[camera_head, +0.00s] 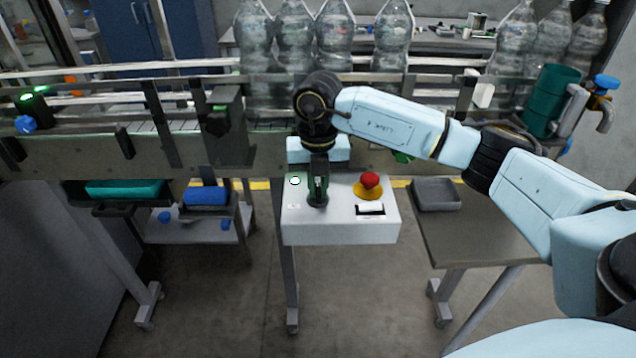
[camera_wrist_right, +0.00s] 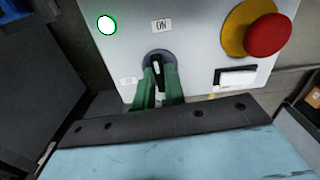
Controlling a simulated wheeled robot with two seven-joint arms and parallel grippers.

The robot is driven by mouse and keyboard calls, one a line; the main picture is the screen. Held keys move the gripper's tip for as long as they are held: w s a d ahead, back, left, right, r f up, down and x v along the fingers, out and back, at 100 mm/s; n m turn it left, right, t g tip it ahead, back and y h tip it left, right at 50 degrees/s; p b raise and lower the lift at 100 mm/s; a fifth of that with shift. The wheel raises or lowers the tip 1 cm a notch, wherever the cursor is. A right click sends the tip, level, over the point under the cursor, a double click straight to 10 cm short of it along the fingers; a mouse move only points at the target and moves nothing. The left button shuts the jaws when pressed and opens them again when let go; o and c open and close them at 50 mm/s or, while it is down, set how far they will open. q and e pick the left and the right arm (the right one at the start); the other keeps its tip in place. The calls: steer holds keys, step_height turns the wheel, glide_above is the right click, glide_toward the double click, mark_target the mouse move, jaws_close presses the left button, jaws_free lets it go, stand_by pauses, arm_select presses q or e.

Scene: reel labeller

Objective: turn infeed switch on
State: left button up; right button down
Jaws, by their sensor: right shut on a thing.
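The infeed switch (camera_wrist_right: 157,72) is a dark rotary knob on a white control box (camera_head: 340,232). In the right wrist view an "ON" label (camera_wrist_right: 161,25) sits just above it. My right gripper (camera_head: 318,190) reaches down to the box, and its green fingers (camera_wrist_right: 158,88) are shut on the switch's handle. The fingers and arm hide most of the switch in the head view. A round lamp (camera_head: 295,181) at the box's left glows white with a green rim. My left gripper is not in view.
A red emergency stop button (camera_head: 371,181) on a yellow base stands right of the switch, with a white rocker-like part (camera_head: 370,208) below it. Behind runs a conveyor (camera_head: 60,150) with several bottles (camera_head: 334,40). A grey tray (camera_head: 437,194) lies on the side table (camera_head: 470,240) at right.

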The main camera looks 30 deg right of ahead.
mark_target(318, 189)
steer(key=shift+m, duration=0.5)
steer(key=c, duration=1.5)
jaws_free()
steer(key=shift+o, duration=0.2)
step_height(318, 189, up, 14)
steer(key=shift+f, duration=0.25)
